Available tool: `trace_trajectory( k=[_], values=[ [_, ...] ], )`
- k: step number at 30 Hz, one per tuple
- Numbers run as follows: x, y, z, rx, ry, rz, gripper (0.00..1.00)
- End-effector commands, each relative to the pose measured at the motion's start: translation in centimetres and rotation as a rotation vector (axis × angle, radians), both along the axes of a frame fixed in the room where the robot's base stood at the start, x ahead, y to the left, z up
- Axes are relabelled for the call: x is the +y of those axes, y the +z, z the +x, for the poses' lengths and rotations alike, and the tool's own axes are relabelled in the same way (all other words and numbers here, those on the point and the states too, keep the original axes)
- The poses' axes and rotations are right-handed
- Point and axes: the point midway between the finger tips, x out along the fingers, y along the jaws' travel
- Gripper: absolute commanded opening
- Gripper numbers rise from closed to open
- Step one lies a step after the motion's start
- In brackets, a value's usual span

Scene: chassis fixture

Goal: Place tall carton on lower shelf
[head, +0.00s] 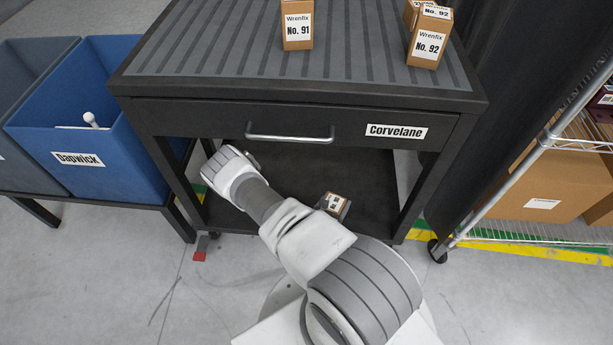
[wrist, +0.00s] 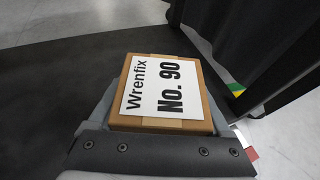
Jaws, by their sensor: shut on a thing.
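The tall carton (wrist: 165,95), brown with a white label reading "Wrenfix No. 90", fills the middle of the wrist view. My gripper (wrist: 158,100) is shut on it, with a grey finger along each side. In the head view, a small part of the carton's top (head: 335,202) shows beside my white arm, with a dark finger next to it; the rest is hidden. The black lower shelf (head: 378,180) of the cart lies under the drawer, and its dark surface shows left of the carton in the wrist view (wrist: 50,90). I cannot tell whether the carton touches the shelf.
Cartons No. 91 (head: 298,25) and No. 92 (head: 430,38) stand on the cart's ribbed top. The "Corvelane" drawer (head: 215,118) has a bar handle (head: 290,137). Cart legs frame the shelf opening. A blue bin (head: 60,125) stands left, a wire rack (head: 545,175) right.

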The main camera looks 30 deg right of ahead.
Motion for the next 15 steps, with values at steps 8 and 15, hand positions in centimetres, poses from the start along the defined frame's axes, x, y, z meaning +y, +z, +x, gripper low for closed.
trace_trajectory(
  k=[8, 15],
  values=[
    [0.0, -0.8, 0.7, -0.004, 0.001, 0.000, 0.00],
    [0.7, -4.1, 5.6, -0.008, 0.000, 0.002, 0.00]
  ],
)
